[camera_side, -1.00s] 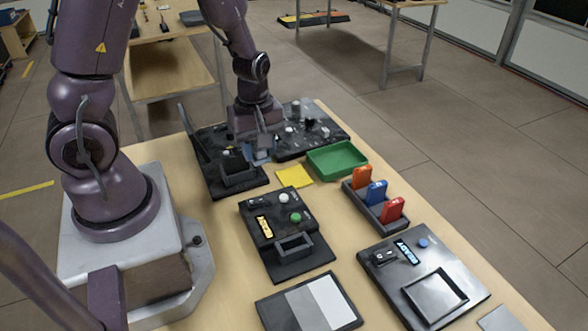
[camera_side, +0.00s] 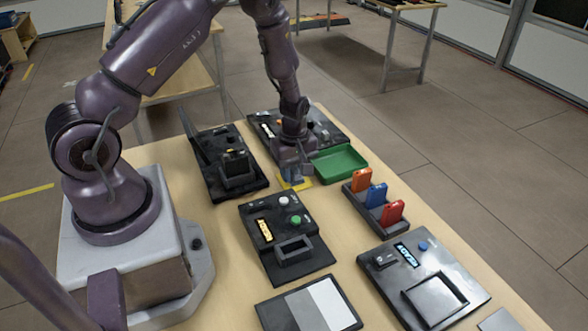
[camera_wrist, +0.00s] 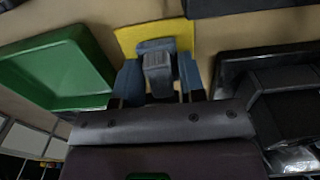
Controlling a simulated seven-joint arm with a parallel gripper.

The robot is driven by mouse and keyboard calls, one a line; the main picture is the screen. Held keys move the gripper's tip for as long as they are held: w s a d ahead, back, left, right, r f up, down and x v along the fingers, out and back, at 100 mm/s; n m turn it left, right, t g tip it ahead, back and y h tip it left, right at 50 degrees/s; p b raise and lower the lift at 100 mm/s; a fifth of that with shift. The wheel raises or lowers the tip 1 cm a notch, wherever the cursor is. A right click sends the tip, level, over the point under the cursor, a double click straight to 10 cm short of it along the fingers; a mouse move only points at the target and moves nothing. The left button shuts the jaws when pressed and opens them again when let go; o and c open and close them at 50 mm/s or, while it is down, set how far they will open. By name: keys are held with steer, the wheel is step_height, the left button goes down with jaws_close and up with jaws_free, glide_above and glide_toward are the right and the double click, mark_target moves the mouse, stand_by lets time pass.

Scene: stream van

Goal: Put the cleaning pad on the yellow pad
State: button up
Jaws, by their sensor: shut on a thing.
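My gripper (camera_side: 292,176) is low over the yellow pad (camera_side: 306,184) and covers part of it in the side view. It is shut on the cleaning pad (camera_wrist: 157,73), a blue-grey block with a raised grip between the fingers in the wrist view. The yellow pad (camera_wrist: 130,37) shows around and beyond the block there. In the side view a little blue of the cleaning pad (camera_side: 291,173) shows beneath the gripper. I cannot tell whether the block touches the yellow pad.
A green tray (camera_side: 340,163) stands close to the right of the yellow pad. A black device with a stand (camera_side: 238,172) is on the left, and another with buttons (camera_side: 285,235) is nearer. A rack with orange, blue and red modules (camera_side: 375,213) stands at right.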

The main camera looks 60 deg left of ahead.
steer(key=o, duration=0.8)
steer(key=shift+f, duration=0.1)
steer(key=shift+o, duration=0.2)
step_height(320, 180, up, 12)
step_height(320, 180, up, 14)
steer(key=m+t, duration=0.3)
steer(key=m, duration=0.4)
glide_above(294, 168)
steer(key=s+d, duration=0.4)
steer(key=d, duration=0.3)
steer(key=s+d+r+m+t, duration=0.1)
steer(key=s+d+r+m, duration=0.1)
steer(key=s+r+m, duration=0.2)
steer(key=s+d+r+m+t, duration=0.1)
steer(key=s+d+r+m, duration=0.2)
steer(key=s+m, duration=0.4)
steer(key=shift+s+d+r+t, duration=0.3)
steer(key=shift+s+r, duration=0.15)
steer(key=shift+r, duration=0.1)
